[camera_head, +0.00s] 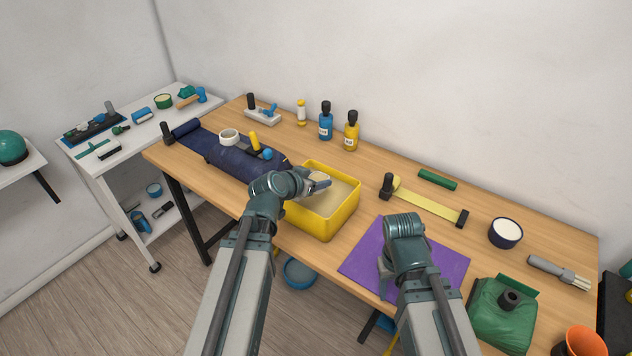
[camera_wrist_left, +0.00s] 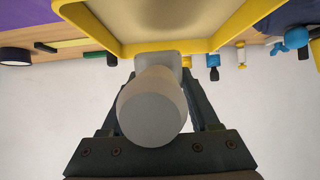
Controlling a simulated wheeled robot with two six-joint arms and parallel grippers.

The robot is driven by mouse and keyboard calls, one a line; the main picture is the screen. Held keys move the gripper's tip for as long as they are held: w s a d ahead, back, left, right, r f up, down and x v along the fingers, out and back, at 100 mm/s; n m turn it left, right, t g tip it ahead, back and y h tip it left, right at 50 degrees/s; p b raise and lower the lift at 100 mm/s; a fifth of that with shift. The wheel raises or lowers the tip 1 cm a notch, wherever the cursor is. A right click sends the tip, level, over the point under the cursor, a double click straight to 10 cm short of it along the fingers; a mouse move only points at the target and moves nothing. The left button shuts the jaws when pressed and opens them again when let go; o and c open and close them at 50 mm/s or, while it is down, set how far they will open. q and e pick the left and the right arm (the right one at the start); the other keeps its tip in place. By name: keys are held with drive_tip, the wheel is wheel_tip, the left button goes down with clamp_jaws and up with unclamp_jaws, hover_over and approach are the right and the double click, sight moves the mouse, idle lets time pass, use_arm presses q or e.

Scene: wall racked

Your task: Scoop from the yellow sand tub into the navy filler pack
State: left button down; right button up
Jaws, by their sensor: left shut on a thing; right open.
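The yellow sand tub (camera_head: 335,227), with pale sand inside, stands near the table's front edge; its yellow wall also shows in the left wrist view (camera_wrist_left: 85,22). My left gripper (camera_head: 309,183) is at the tub's left side, over its rim. It is shut on the scoop, whose pale grey handle (camera_wrist_left: 152,108) fills the left wrist view; I cannot tell how deep its far end sits. A lumpy navy pack (camera_head: 230,158) lies left of the tub, with no opening I can make out. My right gripper (camera_head: 385,290) is open over the purple mat (camera_head: 360,262).
A white tape roll (camera_head: 229,137) and a yellow-handled tool (camera_head: 254,142) are on or behind the navy pack. Blue (camera_head: 326,124) and yellow (camera_head: 351,133) bottles stand behind the tub.

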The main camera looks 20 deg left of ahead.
use_arm(q)
drive_tip(key=shift+t, duration=0.9)
drive_tip(key=shift+r+p, duration=1.8)
drive_tip(key=shift+r, duration=1.75)
drive_tip(key=c, duration=0.8)
unclamp_jaws()
drive_tip(key=c, duration=0.7)
drive_tip(key=shift+h, duration=0.3)
